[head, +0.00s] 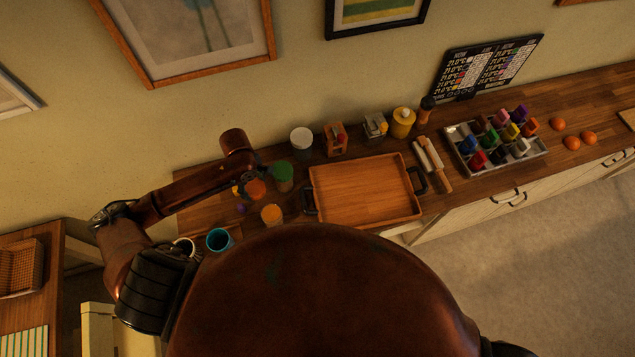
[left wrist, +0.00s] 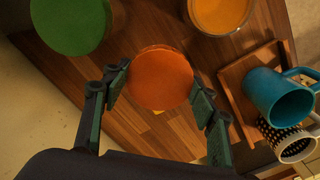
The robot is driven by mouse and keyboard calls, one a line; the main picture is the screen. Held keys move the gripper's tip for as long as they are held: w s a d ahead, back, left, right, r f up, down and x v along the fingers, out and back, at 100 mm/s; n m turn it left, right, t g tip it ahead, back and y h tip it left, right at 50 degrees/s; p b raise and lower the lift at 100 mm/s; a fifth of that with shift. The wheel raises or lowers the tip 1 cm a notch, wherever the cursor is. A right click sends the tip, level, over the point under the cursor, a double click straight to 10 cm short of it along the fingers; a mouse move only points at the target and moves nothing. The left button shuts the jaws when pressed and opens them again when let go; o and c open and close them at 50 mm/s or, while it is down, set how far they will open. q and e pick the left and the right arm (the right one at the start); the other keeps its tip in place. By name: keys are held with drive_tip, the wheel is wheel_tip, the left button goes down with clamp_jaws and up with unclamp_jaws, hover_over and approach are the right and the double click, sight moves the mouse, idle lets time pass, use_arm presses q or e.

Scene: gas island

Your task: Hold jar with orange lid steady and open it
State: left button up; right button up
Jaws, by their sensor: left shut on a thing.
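The jar with orange lid (left wrist: 162,78) is between the two fingers of my left gripper (left wrist: 160,82), seen from above in the left wrist view. Its round orange lid also shows in the head view (head: 256,189), on the left part of the wooden counter. My left gripper (head: 247,187) is shut on this jar, with one finger on each side. The lid hides the jar's body, so I cannot tell how high the fingers grip. The lid appears to be on the jar. My right gripper is not in view.
A green-lidded jar (head: 283,172) and a yellow-orange jar (head: 271,214) stand close by. A blue mug (head: 218,240) and a dotted mug (left wrist: 290,143) are near the front. A wooden tray (head: 365,190) lies to the right. A white-lidded jar (head: 301,139) stands behind.

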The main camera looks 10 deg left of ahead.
sight(260, 202)
use_arm(q)
drive_tip(key=shift+s, duration=0.2)
wheel_tip(260, 202, down, 10)
drive_tip(key=shift+f+p, duration=0.1)
drive_tip(key=shift+p, duration=0.2)
idle(0.4)
drive_tip(key=o, duration=1.3)
drive_tip(key=shift+f, duration=0.15)
wheel_tip(260, 202, up, 12)
drive_tip(key=shift+r, duration=0.2)
drive_tip(key=shift+d, duration=0.1)
